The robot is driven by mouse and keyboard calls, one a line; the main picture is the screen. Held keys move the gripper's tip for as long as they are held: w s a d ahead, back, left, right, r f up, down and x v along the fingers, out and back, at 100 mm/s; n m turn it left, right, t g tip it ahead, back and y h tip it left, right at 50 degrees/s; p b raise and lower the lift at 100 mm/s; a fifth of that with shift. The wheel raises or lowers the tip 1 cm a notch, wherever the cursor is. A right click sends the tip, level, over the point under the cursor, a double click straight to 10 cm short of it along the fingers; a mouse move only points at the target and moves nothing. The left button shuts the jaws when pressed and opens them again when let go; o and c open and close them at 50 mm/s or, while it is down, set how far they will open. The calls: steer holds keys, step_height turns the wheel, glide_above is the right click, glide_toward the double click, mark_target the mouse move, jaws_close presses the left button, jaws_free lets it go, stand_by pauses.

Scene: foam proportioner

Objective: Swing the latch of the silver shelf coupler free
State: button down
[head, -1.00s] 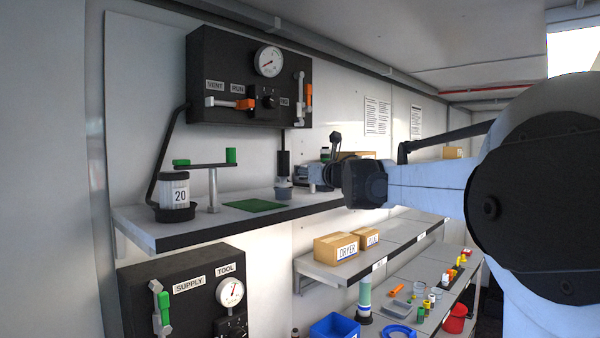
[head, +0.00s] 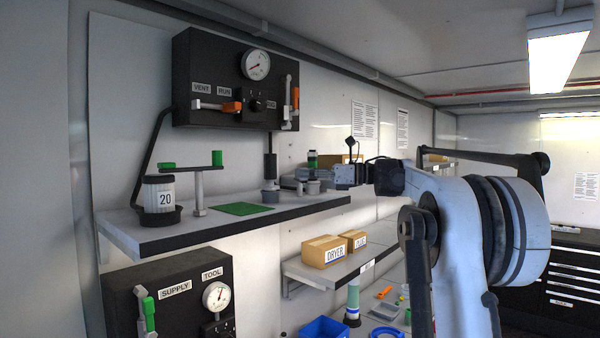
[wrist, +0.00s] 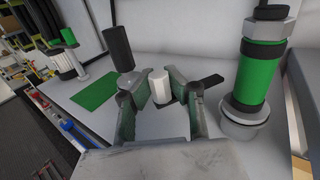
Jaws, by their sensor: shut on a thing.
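My gripper (head: 338,175) is at the right part of the upper shelf (head: 165,238). In the wrist view its green-padded fingers (wrist: 155,82) stand either side of a pale upright cylinder (wrist: 159,88) and are shut on it. A dark bar (wrist: 211,80) sticks out to the right beyond the right finger; I cannot tell whether it is the latch. Small grey fittings (head: 313,187) stand left of my gripper in the head view. I cannot tell which piece is the silver coupler.
A green and black cylinder in a grey cup (wrist: 245,110) stands close on the right. A black hanging piece (wrist: 117,46) is at the left, by a flat green mat (wrist: 96,92). A black gauge panel (head: 221,80) is above the shelf. Boxes (head: 324,251) sit lower.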

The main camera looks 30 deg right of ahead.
steer(key=shift+d+n+g+y+p, duration=0.35)
steer(key=shift+n+g+y, duration=0.3)
steer(key=shift+g, duration=0.25)
steer(key=shift+d+n+g+y+p, duration=0.2)
steer(key=shift+n+g+y+p, duration=0.25)
steer(key=shift+n+g, duration=0.4)
steer(key=shift+g, duration=0.25)
steer(key=c, duration=1.6)
jaws_free()
steer(key=v, duration=1.2)
steer(key=shift+d+f, duration=0.1)
